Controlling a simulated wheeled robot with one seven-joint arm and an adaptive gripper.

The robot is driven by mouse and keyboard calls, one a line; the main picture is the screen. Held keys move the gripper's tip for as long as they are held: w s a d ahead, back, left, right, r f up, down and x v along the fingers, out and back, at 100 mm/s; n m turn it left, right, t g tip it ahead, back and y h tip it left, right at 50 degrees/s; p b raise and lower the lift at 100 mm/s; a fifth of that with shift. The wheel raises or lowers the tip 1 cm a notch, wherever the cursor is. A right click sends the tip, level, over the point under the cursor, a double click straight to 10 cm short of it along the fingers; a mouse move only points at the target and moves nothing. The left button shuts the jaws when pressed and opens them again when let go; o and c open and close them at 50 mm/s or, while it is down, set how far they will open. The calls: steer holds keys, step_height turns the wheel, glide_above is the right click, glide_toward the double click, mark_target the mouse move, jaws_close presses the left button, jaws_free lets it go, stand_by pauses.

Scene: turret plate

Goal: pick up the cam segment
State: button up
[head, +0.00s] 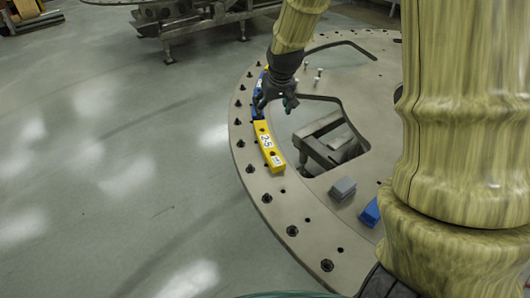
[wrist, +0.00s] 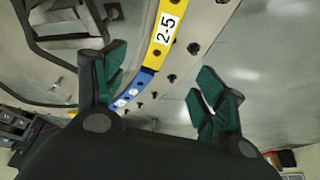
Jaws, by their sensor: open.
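A curved yellow cam segment (head: 267,146) with white labels lies along the rim of the round turret plate (head: 300,205). A blue segment (head: 257,110) adjoins its far end, partly hidden by my gripper (head: 275,102). In the wrist view the yellow segment (wrist: 167,40), labelled 2-5, meets the blue segment (wrist: 134,90) between the fingers. My gripper (wrist: 163,80) is open and empty, with green pads apart on either side of the segments. It hovers over the blue segment and the far end of the yellow one. I cannot tell its exact height.
The plate has a large cut-out (head: 325,135) with metal framework inside, right of the segments. A grey block (head: 343,189) and a blue block (head: 370,212) sit on the plate nearer to me. Black bolts line the rim. Open floor (head: 120,150) lies to the left.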

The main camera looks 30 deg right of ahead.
steer(key=b, duration=0.6)
glide_toward(267, 141)
steer(key=shift+p+x, duration=1.15)
steer(key=shift+x, duration=3.4)
steer(key=shift+s, duration=0.1)
steer(key=c, duration=1.4)
steer(key=shift+r, duration=0.1)
